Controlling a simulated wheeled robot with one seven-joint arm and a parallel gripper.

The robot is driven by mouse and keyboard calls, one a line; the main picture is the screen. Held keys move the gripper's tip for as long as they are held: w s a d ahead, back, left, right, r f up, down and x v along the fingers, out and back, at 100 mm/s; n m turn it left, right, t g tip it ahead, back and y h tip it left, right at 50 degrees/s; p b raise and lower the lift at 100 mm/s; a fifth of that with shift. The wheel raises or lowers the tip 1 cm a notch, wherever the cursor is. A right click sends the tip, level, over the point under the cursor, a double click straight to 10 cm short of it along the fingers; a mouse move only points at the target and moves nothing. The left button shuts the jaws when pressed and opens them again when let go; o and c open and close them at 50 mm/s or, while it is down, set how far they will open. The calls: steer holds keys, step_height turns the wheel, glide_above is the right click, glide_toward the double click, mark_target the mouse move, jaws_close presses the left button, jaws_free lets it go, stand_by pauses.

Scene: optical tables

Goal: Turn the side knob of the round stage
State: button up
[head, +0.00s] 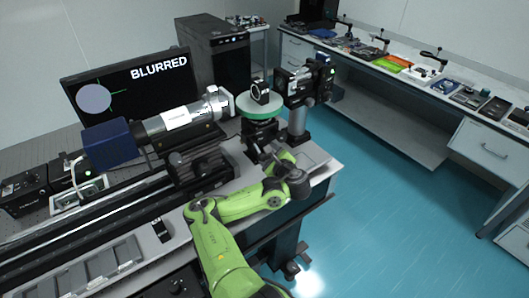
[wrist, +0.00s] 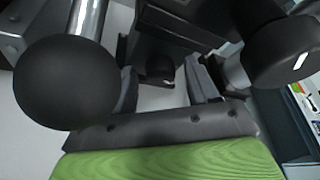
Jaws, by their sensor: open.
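The round stage (head: 262,106) has a green rim and a dark base, and stands on the bench in the middle of the head view. A black ring-shaped mount stands on top of it. My gripper (head: 268,151) is low at the front of the stage's base, and the arm partly hides that area. In the wrist view my gripper (wrist: 163,88) has two dark fingers apart, with a gap between them. A small dark, rounded part (wrist: 160,68), which looks like the side knob, shows between the fingers. I cannot tell whether either finger touches it.
A lens barrel (head: 175,119) points in from the left. The monitor (head: 130,88) reads "BLURRED". In the wrist view, large black round parts (wrist: 66,82) crowd both sides.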

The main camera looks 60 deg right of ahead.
steer(key=shift+s+a+r, duration=0.1)
steer(key=shift+s+a, duration=0.05)
steer(key=c, duration=1)
steer(key=shift+c, duration=0.2)
steer(key=shift+r+p, duration=0.15)
steer(key=shift+p, duration=0.45)
steer(key=m+p, duration=0.1)
steer(key=p, duration=0.1)
steer(key=m+y+p, duration=0.1)
steer(key=p, duration=0.2)
steer(key=shift+r, duration=0.3)
steer(key=m+y+p, duration=0.1)
steer(key=p, duration=0.2)
steer(key=m+t+y+p, duration=0.1)
steer(key=p, duration=0.2)
steer(key=shift+d+m, duration=0.2)
steer(key=shift+m, duration=0.1)
steer(key=m+p, duration=0.1)
steer(key=m+y+p, duration=0.1)
steer(key=p, duration=0.1)
steer(key=shift+d+f+t+y, duration=0.1)
steer(key=shift+f+t+y, duration=0.2)
steer(key=shift+t, duration=0.1)
steer(key=shift+s+d+f+m+t+y+p, duration=0.1)
steer(key=shift+m+t+y+p, duration=0.35)
steer(key=shift+m, duration=0.85)
